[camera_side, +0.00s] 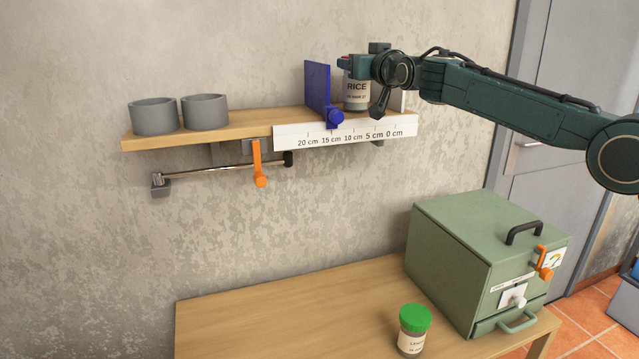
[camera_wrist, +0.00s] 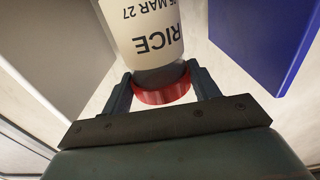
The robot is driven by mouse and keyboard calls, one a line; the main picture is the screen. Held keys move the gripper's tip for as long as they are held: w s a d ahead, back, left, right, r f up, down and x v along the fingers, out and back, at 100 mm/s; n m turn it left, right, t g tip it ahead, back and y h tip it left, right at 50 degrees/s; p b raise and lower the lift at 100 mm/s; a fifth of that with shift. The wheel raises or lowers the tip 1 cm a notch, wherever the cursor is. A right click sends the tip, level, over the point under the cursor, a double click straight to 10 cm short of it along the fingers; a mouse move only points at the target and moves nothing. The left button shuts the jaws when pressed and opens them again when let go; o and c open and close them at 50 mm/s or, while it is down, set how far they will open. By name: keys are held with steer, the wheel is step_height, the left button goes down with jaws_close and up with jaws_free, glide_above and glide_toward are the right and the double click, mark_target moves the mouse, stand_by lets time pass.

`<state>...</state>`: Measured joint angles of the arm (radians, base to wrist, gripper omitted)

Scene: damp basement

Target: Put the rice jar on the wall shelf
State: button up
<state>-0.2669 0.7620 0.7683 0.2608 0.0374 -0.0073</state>
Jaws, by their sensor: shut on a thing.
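The rice jar (camera_side: 356,97), with a pale label reading RICE, is upright over the right part of the wooden wall shelf (camera_side: 245,122). I cannot tell whether its base touches the board. My gripper (camera_side: 352,66) is shut on the jar near its top. In the wrist view my gripper (camera_wrist: 162,88) has a finger on each side of the jar's red lid (camera_wrist: 162,93), and the label (camera_wrist: 150,30) shows upside down. The blue divider (camera_side: 317,88) stands just left of the jar, apart from it; it also shows in the wrist view (camera_wrist: 262,40).
Two grey pots (camera_side: 154,116) stand at the shelf's left. Below hangs a rail with an orange lever (camera_side: 258,165). A green-lidded jar (camera_side: 414,330) and green box (camera_side: 450,265) are on the table.

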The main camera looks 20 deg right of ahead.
steer(key=o, duration=1.7)
steer(key=shift+f, duration=0.1)
steer(key=shift+s, duration=0.15)
steer(key=shift+s+r, duration=0.2)
steer(key=shift+s, duration=0.35)
steer(key=shift+s+f, duration=0.1)
steer(key=shift+s, duration=5.2)
